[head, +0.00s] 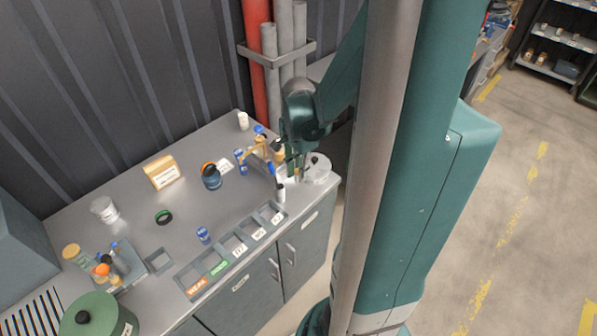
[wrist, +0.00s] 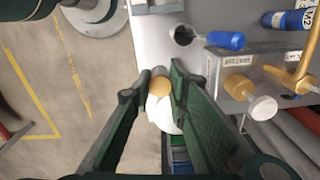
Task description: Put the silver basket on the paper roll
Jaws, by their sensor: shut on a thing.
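My gripper (wrist: 160,95) is at the right end of the bench, low over its corner, with its dark green fingers closed in. In the wrist view a small tan-topped piece (wrist: 160,82) sits between the fingers. A white rounded surface (wrist: 166,117) shows just past it, partly hidden by the fingers. In the head view a pale round thing with a dark spot on top (head: 319,170), perhaps the paper roll, stands at the bench corner beside my gripper (head: 292,172). A pale, cup-like thing (head: 104,210) stands at the bench's left; I cannot tell whether it is the silver basket.
A row of labelled bins (head: 237,244) runs along the bench front. A wooden block (head: 162,172), a dark orange-topped jar (head: 211,176) and a black-green ring (head: 163,217) stand farther left. Pipes (head: 270,55) rise behind.

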